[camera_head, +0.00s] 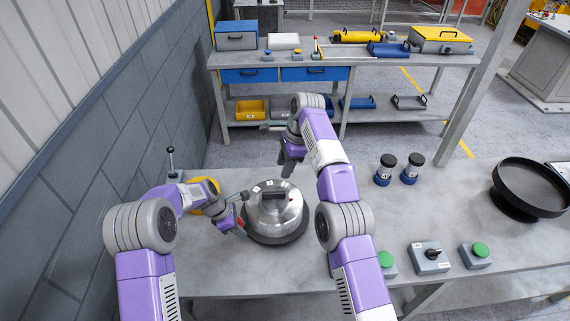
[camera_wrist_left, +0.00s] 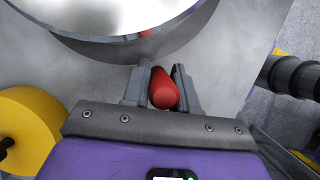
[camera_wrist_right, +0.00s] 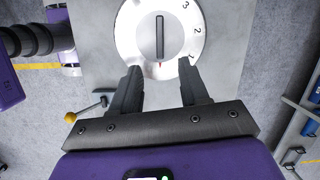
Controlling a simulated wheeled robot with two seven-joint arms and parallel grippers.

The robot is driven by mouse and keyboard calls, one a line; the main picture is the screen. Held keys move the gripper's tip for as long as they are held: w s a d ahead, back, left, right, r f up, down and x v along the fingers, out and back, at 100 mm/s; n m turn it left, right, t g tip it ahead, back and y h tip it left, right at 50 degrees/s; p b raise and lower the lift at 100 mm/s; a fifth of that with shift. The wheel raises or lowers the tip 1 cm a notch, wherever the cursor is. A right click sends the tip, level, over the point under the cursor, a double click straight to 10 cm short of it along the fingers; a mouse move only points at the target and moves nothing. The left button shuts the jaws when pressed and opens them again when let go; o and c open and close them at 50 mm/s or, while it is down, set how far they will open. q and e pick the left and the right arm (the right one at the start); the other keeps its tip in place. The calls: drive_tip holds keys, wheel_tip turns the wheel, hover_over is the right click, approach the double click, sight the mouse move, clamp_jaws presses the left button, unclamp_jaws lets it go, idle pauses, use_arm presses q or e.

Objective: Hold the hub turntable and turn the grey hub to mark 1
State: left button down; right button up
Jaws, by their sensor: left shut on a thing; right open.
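The grey hub (camera_head: 290,215) is a round metal drum with a dark bar on top. It sits on a dark round turntable base (camera_head: 262,241) on the table. In the right wrist view the hub's top (camera_wrist_right: 135,35) shows the bar, marks 1, 2 and 3 at the right, and a small red tick at the near edge. The 1 lies to the right of the tick. My left gripper (camera_wrist_left: 160,75) is shut on a red handle (camera_wrist_left: 164,93) beside the turntable. My right gripper (camera_wrist_right: 160,82) is open and empty, above the hub's far side.
A yellow round thing (camera_head: 204,184) and a black-knobbed lever (camera_head: 170,160) stand behind my left arm. Two dark-capped cylinders (camera_head: 387,168), a black round tray (camera_head: 528,187), a rotary switch box (camera_head: 430,259) and green buttons are to the right. Bare table lies between them.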

sight(274, 192)
drive_tip(key=a+f, duration=0.1)
drive_tip(key=f, duration=0.3)
drive_tip(key=a+f+m, duration=0.1)
drive_tip(key=f, duration=0.2)
drive_tip(key=a+f+m, duration=0.1)
drive_tip(key=f, duration=0.3)
drive_tip(key=shift+a+f, duration=0.15)
drive_tip(key=shift+f, duration=0.15)
drive_tip(key=shift+c, duration=0.3)
clamp_jaws()
drive_tip(key=shift+o, duration=0.3)
unclamp_jaws()
drive_tip(key=shift+r, duration=0.1)
